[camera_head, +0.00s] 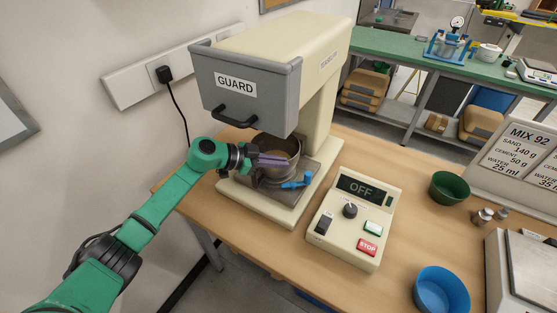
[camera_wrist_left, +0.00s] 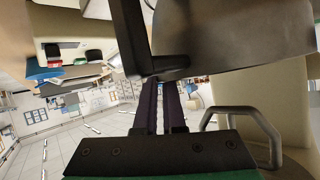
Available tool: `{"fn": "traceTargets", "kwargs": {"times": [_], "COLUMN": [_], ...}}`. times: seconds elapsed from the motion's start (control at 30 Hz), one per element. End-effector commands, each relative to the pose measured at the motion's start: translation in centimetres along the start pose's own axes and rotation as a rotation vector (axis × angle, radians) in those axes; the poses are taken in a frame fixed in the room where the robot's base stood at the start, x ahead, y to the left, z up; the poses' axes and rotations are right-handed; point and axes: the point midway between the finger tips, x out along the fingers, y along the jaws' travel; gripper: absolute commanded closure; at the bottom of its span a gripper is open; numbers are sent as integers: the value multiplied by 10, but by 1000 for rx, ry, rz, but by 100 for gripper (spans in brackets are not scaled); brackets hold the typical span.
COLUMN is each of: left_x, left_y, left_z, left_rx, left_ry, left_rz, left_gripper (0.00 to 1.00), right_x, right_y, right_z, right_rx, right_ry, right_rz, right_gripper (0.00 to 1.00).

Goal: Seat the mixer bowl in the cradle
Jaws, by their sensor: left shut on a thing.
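The metal mixer bowl (camera_head: 285,146) is under the mixer head, over the cradle (camera_head: 313,172) on the machine's base. Its grey wall (camera_wrist_left: 235,30) fills the upper right of the left wrist view, with a dark handle (camera_wrist_left: 130,35) beside it. My left gripper (camera_head: 273,160) reaches in from the left in front of the bowl. Its fingers (camera_wrist_left: 160,103) are shut on the bowl's handle; the exact contact is partly hidden. A blue lever (camera_head: 297,181) sits at the cradle's front right. Whether the bowl's bottom rests in the cradle cannot be told. My right gripper is not in view.
The grey guard (camera_head: 245,85) with a black handle is above the bowl. A control box (camera_head: 352,222) reading OFF stands to the right. A green bowl (camera_head: 449,188), blue bowl (camera_head: 441,291) and small weights (camera_head: 482,217) are farther right on the wooden table.

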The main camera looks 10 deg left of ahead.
Motion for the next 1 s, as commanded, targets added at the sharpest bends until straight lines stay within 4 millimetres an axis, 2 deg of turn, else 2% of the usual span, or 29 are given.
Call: {"fn": "traceTargets", "kwargs": {"times": [0.27, 0.37, 0.4, 0.7, 1.0], "left_x": [0, 0, 0, 0, -22], "left_y": [-1, 0, 0, 1, 0], "left_z": [-1, -1, 0, 3, 0], "left_rx": [3, 2, 2, -3, -2], "left_ry": [4, 3, 3, -3, -2], "left_rz": [-2, -2, -1, 2, 0], "left_gripper": [100, 66, 58, 58, 58], "right_x": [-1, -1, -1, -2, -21], "right_y": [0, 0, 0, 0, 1], "right_z": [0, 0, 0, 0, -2], "right_rx": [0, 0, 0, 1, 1], "right_ry": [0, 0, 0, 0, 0], "right_rz": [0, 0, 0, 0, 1], "right_gripper": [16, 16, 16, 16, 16]}}
